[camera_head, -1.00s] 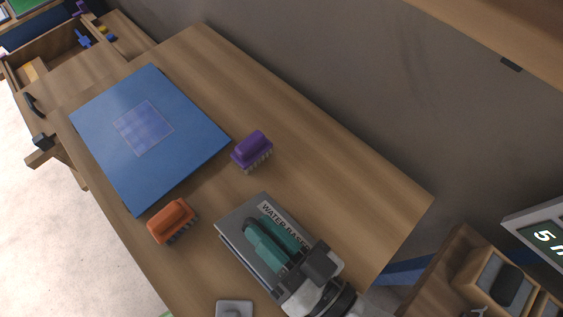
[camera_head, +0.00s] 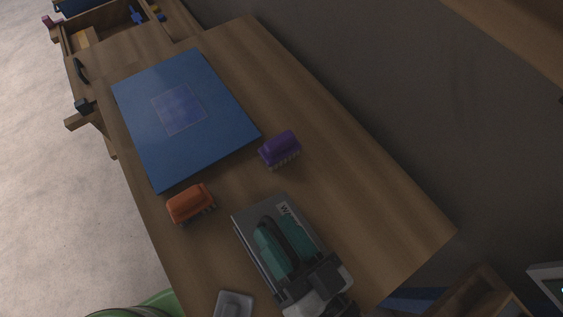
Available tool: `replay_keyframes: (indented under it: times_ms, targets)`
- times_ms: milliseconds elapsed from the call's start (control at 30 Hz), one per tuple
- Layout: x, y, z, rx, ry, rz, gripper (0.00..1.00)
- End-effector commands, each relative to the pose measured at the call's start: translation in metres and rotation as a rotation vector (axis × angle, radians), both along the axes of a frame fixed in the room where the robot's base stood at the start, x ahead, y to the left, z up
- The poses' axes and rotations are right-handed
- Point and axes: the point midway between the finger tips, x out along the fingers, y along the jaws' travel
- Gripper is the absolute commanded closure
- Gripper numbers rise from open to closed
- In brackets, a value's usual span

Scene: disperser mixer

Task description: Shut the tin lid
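A grey, flat, box-like object with a pale, partly hidden label (camera_head: 287,209) lies near the front of the wooden bench; I cannot tell whether it is the tin or its lid. My gripper (camera_head: 280,238), with teal finger pads and dark edges, is over it and hides most of its top. I cannot tell whether the fingers touch it or whether anything is between them. A small grey, rounded-corner piece (camera_head: 234,303) lies at the bottom edge, left of my gripper, partly cut off.
A purple brush (camera_head: 280,148) and an orange brush (camera_head: 190,204) lie on the bench (camera_head: 375,210). A blue board (camera_head: 190,118) covers its far left. An open drawer (camera_head: 100,28) is beyond. A green round object (camera_head: 140,308) is at bottom left. The bench's right side is clear.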

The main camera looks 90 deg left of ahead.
Motion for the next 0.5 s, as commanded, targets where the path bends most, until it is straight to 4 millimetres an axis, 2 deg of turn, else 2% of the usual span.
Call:
replay_keyframes:
  times_ms: [167, 500]
  targets:
    - [0.008, -0.011, -0.001, -0.001, 0.0, -0.004, 0.62]
    - [0.035, -0.054, 0.0, -0.001, 0.001, -0.003, 0.62]
